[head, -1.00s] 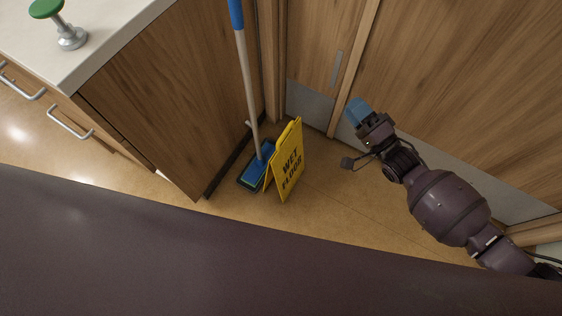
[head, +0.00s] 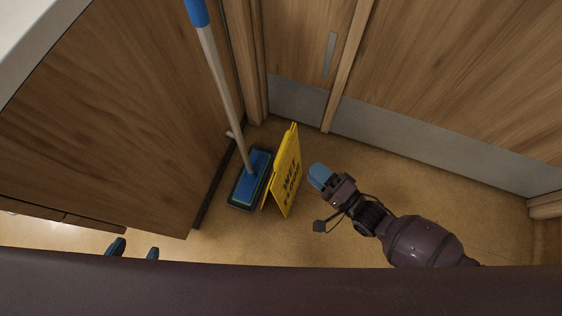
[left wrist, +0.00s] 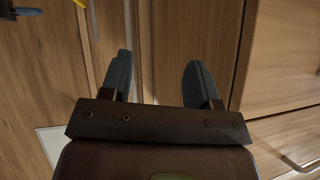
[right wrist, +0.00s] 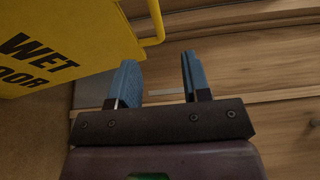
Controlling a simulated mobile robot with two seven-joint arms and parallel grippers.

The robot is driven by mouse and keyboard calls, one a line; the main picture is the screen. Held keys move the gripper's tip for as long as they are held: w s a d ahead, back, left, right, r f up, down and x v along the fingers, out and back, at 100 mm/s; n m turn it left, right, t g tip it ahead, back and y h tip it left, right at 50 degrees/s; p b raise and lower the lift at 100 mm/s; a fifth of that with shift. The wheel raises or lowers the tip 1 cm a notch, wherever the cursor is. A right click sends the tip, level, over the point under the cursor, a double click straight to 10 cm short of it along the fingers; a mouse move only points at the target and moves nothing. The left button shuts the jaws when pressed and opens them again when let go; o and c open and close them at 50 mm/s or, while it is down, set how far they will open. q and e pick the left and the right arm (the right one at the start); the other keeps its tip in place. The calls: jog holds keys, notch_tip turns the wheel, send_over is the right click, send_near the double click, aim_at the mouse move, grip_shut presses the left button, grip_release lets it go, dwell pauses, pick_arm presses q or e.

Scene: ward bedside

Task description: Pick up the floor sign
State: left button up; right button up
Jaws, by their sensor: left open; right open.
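The yellow floor sign (head: 287,172) with black lettering stands on the floor near the middle of the head view. It also shows large at the left of the right wrist view (right wrist: 60,45), with a yellow tube handle at its edge. My right gripper (head: 319,175) is to the right of the sign, close to it but apart. In the right wrist view its blue fingers (right wrist: 158,80) are open and empty. My left gripper (head: 132,247) shows only its fingertips at the lower left of the head view. In the left wrist view it is open and empty (left wrist: 160,78).
A blue mop (head: 249,180) stands against the sign's left side, its handle rising up-left. A wooden cabinet (head: 120,120) is on the left. Wooden doors with grey kick plates (head: 430,150) close off the back. Bare floor (head: 470,215) lies to the right.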

jog(key=shift+f+b+x, duration=0.15)
jog(key=shift+b+x, duration=0.4)
jog(key=shift+x, duration=2.1)
jog(key=shift+f+b+x, duration=0.1)
jog(key=shift+b+x, duration=0.45)
jog(key=shift+x, duration=2.15)
jog(key=shift+c, duration=0.2)
grip_shut()
jog(key=shift+r, duration=0.1)
